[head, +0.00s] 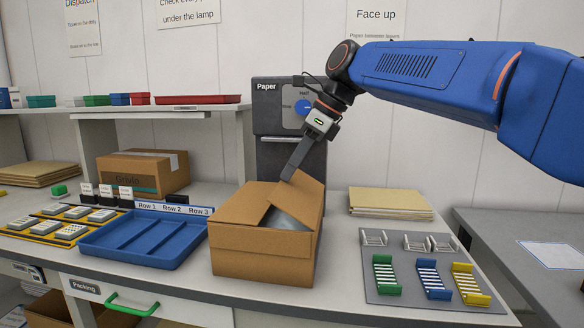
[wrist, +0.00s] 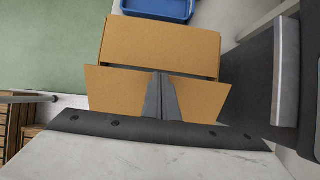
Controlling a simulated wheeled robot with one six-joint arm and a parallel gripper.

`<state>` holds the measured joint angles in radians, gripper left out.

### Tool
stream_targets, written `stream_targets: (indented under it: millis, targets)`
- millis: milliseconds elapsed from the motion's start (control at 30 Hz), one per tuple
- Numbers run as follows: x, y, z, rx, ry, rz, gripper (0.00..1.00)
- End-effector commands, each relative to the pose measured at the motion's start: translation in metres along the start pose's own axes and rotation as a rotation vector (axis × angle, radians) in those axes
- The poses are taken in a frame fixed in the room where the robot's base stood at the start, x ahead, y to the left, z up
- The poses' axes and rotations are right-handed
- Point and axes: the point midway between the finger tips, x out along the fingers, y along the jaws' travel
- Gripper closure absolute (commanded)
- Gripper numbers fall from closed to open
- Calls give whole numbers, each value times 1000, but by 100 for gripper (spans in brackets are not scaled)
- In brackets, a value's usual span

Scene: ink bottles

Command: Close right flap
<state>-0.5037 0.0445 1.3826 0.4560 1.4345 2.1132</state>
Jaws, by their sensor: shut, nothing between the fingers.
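The open-topped cardboard box (head: 262,252) stands on the bench in the middle of the head view. Its right flap (head: 306,195) stands up, tilted, on the right side. Another flap (head: 248,203) lies folded over the left part of the opening, and grey contents (head: 288,221) show in the gap. My gripper (head: 288,176) is shut and empty at the upper edge of the right flap. In the wrist view my gripper (wrist: 160,75) overlaps the middle of the right flap (wrist: 115,88); I cannot tell whether it touches. The box (wrist: 160,42) lies beyond it.
A blue tray (head: 150,238) stands left of the box. A grey board (head: 407,290) with coloured racks lies to the right. Flat cardboard sheets (head: 390,200) lie behind it. A dark paper dispenser (head: 270,112) stands at the back, close to my arm.

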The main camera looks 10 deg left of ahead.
Motion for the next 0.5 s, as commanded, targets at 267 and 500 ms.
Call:
stream_targets:
  millis: [267,500]
  targets:
    - [19,0,7,-5,154,3,100]
    - [45,0,7,0,224,2,100]
